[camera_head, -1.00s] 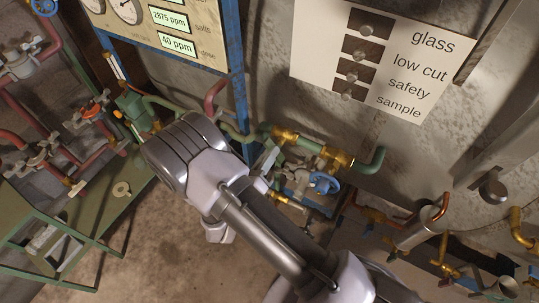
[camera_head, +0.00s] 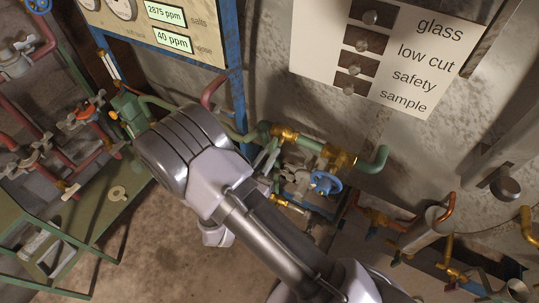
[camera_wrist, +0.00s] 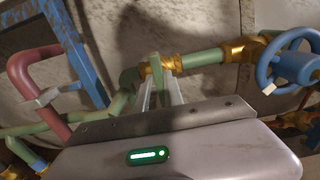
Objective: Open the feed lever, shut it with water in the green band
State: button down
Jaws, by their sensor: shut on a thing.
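My gripper (camera_wrist: 160,93) is shut on a green lever handle (camera_wrist: 157,70), seen between its two pale fingers in the wrist view. The handle stands in front of a brass valve fitting (camera_wrist: 143,69) on a green pipe (camera_wrist: 203,58). In the head view my gripper is small and partly hidden behind my wrist, beside the brass and green pipework (camera_head: 309,143). I cannot tell the lever's exact angle. No water level or green band can be made out in either view.
A blue handwheel (camera_wrist: 290,60) is right of the lever; it also shows in the head view (camera_head: 325,183). A red pipe (camera_wrist: 38,75) and blue post (camera_wrist: 80,50) stand left. A white label board (camera_head: 400,50) is above. A green stand (camera_head: 90,200) is at left.

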dwell(0.4)
jog(key=c, duration=1.5)
grip_release()
jog(key=shift+o, duration=0.2)
jog(key=v, duration=1.7)
jog(key=shift+s+p, duration=0.25)
jog(key=shift+p, duration=0.1)
jog(key=shift+a, duration=0.1)
